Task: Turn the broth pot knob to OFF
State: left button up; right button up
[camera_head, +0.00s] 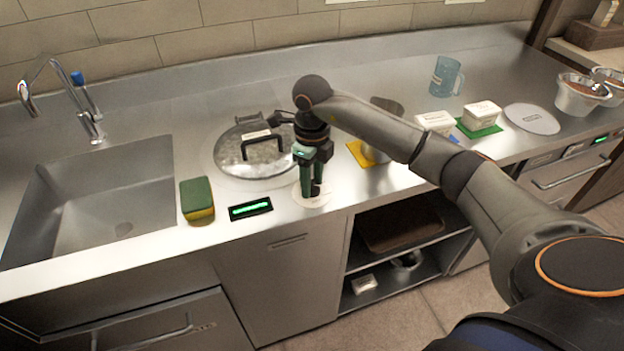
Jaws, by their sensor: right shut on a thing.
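The broth pot (228,160) is sunk into the steel counter, with a lid that has a dark handle. A small black panel with a lit green bar (250,209) sits left of the plate. My left gripper is out of view.
A green and yellow sponge (197,199) stands between the sink (60,210) and the green panel. A yellow card (357,153) lies right of my gripper, partly behind my arm.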

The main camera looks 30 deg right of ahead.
grip_shut()
